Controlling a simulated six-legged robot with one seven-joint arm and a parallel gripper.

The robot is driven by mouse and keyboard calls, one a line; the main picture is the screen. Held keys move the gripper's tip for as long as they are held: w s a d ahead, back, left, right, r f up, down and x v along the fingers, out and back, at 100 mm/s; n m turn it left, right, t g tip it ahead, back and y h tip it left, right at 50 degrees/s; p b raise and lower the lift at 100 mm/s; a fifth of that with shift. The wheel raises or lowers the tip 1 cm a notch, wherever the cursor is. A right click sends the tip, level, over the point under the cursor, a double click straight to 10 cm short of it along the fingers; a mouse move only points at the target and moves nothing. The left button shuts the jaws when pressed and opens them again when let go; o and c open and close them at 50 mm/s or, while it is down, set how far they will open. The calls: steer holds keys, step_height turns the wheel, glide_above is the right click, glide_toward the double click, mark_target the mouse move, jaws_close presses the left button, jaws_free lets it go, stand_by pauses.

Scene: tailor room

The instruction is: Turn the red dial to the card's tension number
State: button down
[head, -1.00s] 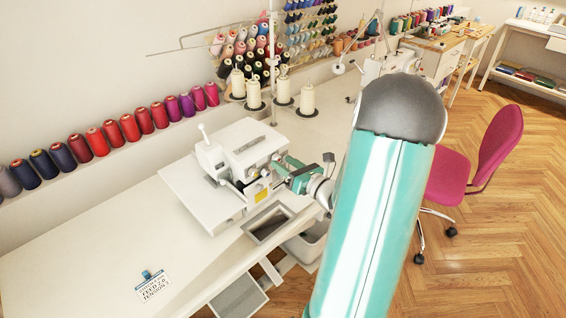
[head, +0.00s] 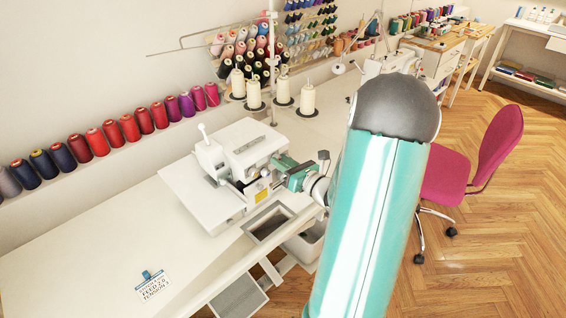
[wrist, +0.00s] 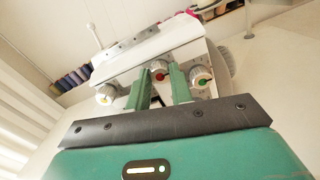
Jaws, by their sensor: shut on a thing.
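The red dial (wrist: 159,76) is a pale knob with a red centre on the front of the white sewing machine (head: 238,148). In the wrist view my gripper (wrist: 161,82) has its green fingers on either side of this dial, closed on it. In the head view my gripper (head: 276,182) reaches the machine's right side and hides the dial. The card (head: 153,286), white with a blue clip, lies on the table's front left. It reads "FEED" and "TENSION"; the tension number is too small to read surely.
A yellow-centred dial (wrist: 105,95) and a green-centred dial (wrist: 202,79) flank the red one closely. Thread cones (head: 254,94) stand behind the machine. A grey-lined opening (head: 268,222) is in the table's front edge. A pink chair (head: 470,165) stands at right.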

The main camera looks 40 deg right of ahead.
steer(key=shift+n, duration=2.6)
steer(key=c, duration=1.2)
jaws_free()
steer(key=shift+c, duration=0.2)
steer(key=shift+s, duration=0.15)
steer(key=s, duration=1.3)
steer(key=shift+s+d, duration=0.15)
steer(key=shift+s, duration=0.15)
